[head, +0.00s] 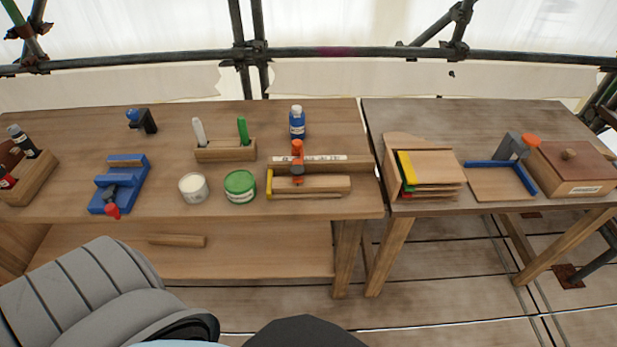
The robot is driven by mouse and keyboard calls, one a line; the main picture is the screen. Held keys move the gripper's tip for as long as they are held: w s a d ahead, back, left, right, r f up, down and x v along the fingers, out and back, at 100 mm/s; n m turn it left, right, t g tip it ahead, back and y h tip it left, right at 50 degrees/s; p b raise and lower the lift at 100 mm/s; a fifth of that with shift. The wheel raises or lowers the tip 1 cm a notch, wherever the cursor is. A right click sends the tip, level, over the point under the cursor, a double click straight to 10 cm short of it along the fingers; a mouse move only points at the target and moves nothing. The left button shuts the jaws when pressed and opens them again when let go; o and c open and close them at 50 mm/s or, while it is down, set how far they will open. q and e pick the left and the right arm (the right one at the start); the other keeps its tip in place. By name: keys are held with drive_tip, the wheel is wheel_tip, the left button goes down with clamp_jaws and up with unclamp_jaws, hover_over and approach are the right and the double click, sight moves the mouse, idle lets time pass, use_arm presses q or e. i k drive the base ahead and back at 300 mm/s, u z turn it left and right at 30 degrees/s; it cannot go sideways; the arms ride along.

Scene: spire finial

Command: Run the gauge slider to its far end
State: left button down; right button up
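The gauge (330,184) is a wooden block near the right end of the left bench, with a white marked scale strip (325,158) along its back and a yellow piece at its left end. The slider (297,177) is a dark grey and orange part with an orange knob on top. It stands left of the middle of the gauge, a little way from the yellow end. Clear track shows to its right. Neither of my grippers is in view.
A blue bottle (297,122) stands behind the gauge, and a green-lidded tin (240,187) stands to its left. A white tin (194,188) and a blue vise (120,184) are farther left. A second bench (480,117) on the right holds a rack of coloured boards (425,172).

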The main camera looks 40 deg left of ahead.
sight(296, 150)
drive_tip(key=u, duration=1.2)
drive_tip(key=k, duration=0.15)
drive_tip(key=u, duration=0.05)
drive_tip(key=i, duration=0.8)
drive_tip(key=u, duration=0.45)
